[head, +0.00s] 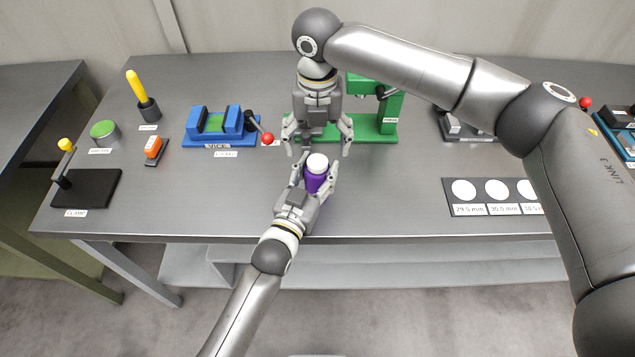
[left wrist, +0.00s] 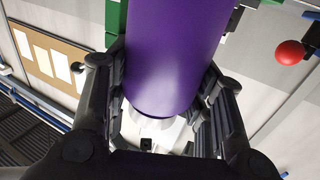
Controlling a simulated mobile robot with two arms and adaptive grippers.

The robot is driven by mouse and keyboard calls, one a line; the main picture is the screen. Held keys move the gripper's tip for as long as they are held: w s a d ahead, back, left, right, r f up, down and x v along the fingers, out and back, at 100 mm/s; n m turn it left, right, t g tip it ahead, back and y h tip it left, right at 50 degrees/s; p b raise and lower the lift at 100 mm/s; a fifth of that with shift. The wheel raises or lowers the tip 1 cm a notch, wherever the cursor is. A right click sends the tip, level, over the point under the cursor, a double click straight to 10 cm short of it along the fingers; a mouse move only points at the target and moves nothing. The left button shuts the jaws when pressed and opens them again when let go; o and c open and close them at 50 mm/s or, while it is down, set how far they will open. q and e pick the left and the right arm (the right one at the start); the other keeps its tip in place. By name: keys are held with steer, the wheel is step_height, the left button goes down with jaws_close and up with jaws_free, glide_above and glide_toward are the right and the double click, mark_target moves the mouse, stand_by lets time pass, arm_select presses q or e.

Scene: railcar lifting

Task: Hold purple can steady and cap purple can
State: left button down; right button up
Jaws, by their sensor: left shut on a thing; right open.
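The purple can (head: 315,184) stands upright near the front edge of the grey table. My left gripper (head: 318,180) is shut around its sides, and the can also fills the middle of the left wrist view (left wrist: 175,50) between the fingers. A white cap (head: 317,162) sits on top of the can; whether it is fully seated cannot be told. My right gripper (head: 318,148) points down just behind and above the cap. Its fingers are spread apart with nothing between them.
A green press (head: 375,122) stands right behind the right gripper. A blue vise (head: 219,125) with a red-knobbed lever (head: 267,139) is to the left. A label board with white discs (head: 495,196) lies to the right. The table front beside the can is clear.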

steer(key=shift+r, duration=0.1)
arm_select(q)
steer(key=c, duration=0.6)
jaws_free()
arm_select(e)
step_height(320, 180, up, 12)
arm_select(q)
steer(key=v, duration=1.2)
steer(key=shift+f, duration=0.1)
